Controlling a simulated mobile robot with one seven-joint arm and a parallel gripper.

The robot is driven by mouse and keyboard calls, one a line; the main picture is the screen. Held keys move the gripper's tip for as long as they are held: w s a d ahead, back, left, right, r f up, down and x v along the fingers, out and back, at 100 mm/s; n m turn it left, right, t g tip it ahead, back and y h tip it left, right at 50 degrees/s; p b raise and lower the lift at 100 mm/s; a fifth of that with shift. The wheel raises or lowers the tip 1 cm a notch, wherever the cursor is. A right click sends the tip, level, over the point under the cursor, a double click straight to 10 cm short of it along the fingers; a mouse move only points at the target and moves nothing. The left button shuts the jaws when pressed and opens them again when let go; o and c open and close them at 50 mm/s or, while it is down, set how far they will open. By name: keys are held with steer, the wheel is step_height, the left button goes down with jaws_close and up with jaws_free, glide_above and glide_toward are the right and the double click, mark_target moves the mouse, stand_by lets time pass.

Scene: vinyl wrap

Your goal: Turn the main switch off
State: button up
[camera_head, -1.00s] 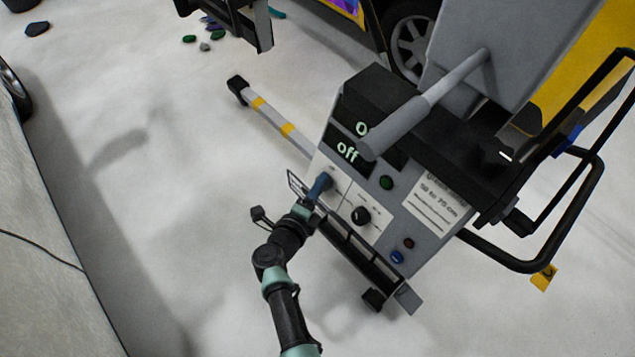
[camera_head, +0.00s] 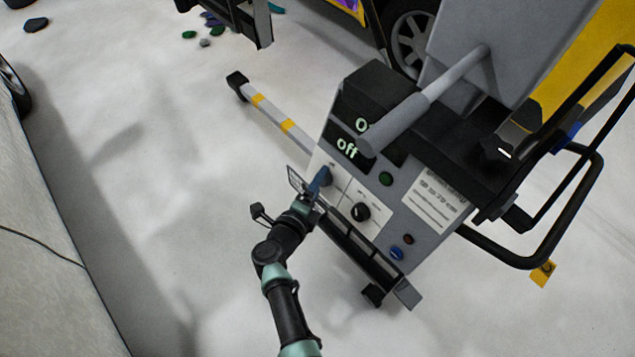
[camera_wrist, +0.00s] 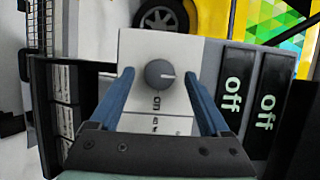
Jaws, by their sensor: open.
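My gripper (camera_wrist: 160,80) is open, with one blue finger on each side of the knob and gaps to both. In the head view my gripper (camera_head: 321,182) is at the panel's left part and hides this knob. I cannot tell how deep the fingers reach.
Dark displays reading "off" (camera_wrist: 232,97) sit beside the knob. A black knob (camera_head: 361,212), green button (camera_head: 386,179) and blue button (camera_head: 397,253) share the panel. A thick grey handle (camera_head: 425,103) overhangs it. A black slotted rail (camera_head: 360,243) runs along its near edge.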

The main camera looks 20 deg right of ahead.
steer(key=p+v, duration=0.3)
steer(key=v, duration=0.9)
steer(key=shift+s+a, duration=0.25)
